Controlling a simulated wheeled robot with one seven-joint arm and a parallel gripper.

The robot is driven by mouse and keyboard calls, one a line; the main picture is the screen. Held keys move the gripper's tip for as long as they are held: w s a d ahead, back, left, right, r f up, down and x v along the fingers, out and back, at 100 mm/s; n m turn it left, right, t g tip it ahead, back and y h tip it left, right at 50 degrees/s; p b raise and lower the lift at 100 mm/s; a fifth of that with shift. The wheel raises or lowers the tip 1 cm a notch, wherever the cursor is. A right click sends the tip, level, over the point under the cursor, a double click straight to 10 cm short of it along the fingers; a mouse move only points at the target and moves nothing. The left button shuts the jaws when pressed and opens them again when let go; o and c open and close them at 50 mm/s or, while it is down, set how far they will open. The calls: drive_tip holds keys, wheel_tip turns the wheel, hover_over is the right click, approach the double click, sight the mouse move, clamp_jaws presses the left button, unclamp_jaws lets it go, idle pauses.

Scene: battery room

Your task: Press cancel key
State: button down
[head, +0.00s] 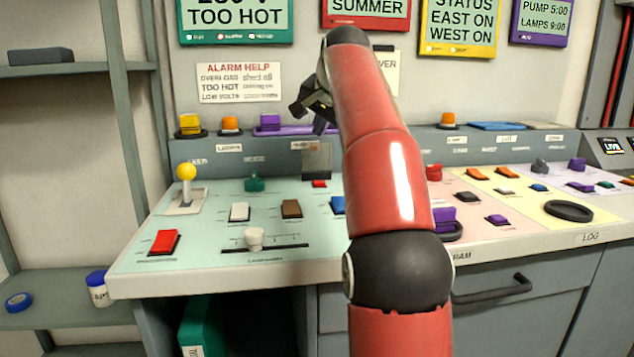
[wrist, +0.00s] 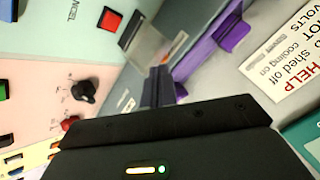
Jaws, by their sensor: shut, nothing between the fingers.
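The word CANCEL stands on the pale green panel (wrist: 60,40) in the wrist view. It lies between a small red key (wrist: 108,18) and a blue key (wrist: 9,9), nearer the red one. The red key also shows in the head view (head: 319,184), in front of an upright clear cover (head: 317,160). The blue key (head: 338,205) is partly hidden by my arm there. My gripper (wrist: 157,88) is shut and empty, above the back of the console. In the head view my gripper (head: 320,122) is apart from the keys.
A yellow-knobbed lever (head: 186,172), a white slider (head: 254,238) and several other keys stand on the panel. A purple piece (wrist: 231,30) lies on the rear ledge. The air above the left panel is clear.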

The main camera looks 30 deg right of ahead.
sight(320, 183)
drive_tip(key=shift+f, duration=0.1)
drive_tip(key=shift+f+b, duration=2.6)
drive_tip(key=shift+f, duration=1.7)
drive_tip(key=shift+f, duration=0.1)
drive_tip(key=shift+f, duration=0.3)
drive_tip(key=shift+f+b, duration=0.5)
drive_tip(key=shift+r, duration=0.1)
drive_tip(key=shift+r+p, duration=0.8)
drive_tip(key=shift+p, duration=0.25)
